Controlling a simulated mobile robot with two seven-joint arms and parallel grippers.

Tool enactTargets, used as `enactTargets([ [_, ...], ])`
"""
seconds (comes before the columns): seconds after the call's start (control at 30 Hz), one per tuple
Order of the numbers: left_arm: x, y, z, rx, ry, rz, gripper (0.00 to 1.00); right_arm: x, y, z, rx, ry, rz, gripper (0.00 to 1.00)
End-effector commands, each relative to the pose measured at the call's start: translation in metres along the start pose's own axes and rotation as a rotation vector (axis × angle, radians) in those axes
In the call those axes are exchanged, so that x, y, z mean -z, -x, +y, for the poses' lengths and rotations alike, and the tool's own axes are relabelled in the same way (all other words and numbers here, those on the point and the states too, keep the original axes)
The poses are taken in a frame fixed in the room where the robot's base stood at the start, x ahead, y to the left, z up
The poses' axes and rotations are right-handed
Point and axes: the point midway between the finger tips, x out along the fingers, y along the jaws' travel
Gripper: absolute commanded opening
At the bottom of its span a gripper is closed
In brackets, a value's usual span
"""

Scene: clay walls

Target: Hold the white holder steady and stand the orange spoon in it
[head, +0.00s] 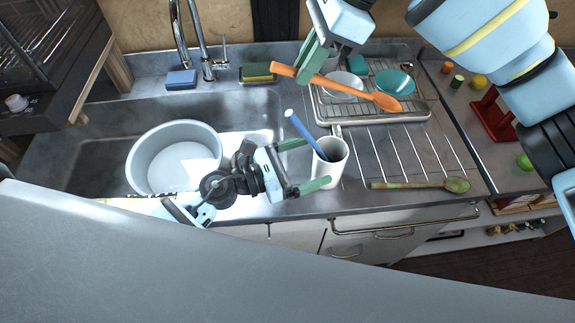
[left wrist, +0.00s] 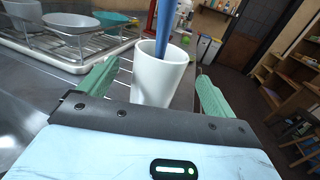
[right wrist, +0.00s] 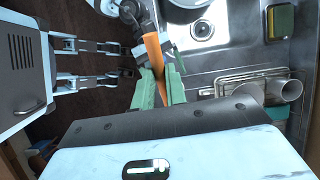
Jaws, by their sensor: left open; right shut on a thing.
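The white holder (head: 331,168) stands upright on the counter by the sink's right edge, with a blue-handled utensil (head: 304,134) leaning in it. My left gripper (head: 316,163) is open, with one finger on either side of the holder; the left wrist view shows the holder (left wrist: 158,82) between the fingers with gaps beside it. My right gripper (head: 308,72) is shut on the orange spoon (head: 340,87) near its handle end. The spoon is held in the air above and behind the holder, its bowl toward the right. The right wrist view shows the orange handle (right wrist: 154,52) between the fingers.
A large pot (head: 150,160) sits in the sink at left. A dish rack (head: 420,115) with dishes stands behind right of the holder. A green-brown spoon (head: 457,185) lies on the ridged drainboard at right. Sponges and the faucet (head: 208,68) are at the back.

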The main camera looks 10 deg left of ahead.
Motion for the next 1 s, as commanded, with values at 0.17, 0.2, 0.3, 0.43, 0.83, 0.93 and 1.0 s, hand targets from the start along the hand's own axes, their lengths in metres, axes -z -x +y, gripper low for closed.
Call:
enactTargets([
  [0.17,-0.001,-0.028,0.0,0.0,0.002,-0.002,0.91,0.0,0.0,0.0,0.0,0.0,0.0,0.0],
  [0.2,-0.001,-0.033,0.0,-0.001,0.002,-0.002,0.91,0.0,0.0,0.0,0.0,0.0,0.0,0.0],
  [0.3,-0.001,-0.042,0.0,-0.001,0.001,-0.002,0.91,0.0,0.0,0.0,0.0,0.0,0.0,0.0],
  [0.43,0.0,-0.048,0.0,-0.001,0.001,0.0,0.91,0.0,0.0,0.0,0.0,0.0,0.0,0.0],
  [0.83,0.0,-0.05,0.0,-0.001,0.001,0.0,0.8,0.0,0.0,0.0,0.0,0.0,0.0,0.0],
  [0.93,0.0,-0.05,0.0,-0.001,0.001,0.0,0.67,0.0,0.0,0.0,0.0,0.0,0.0,0.0],
  [1.0,0.0,-0.05,0.0,-0.001,0.001,0.0,0.58,0.0,0.0,0.0,0.0,0.0,0.0,0.0],
])
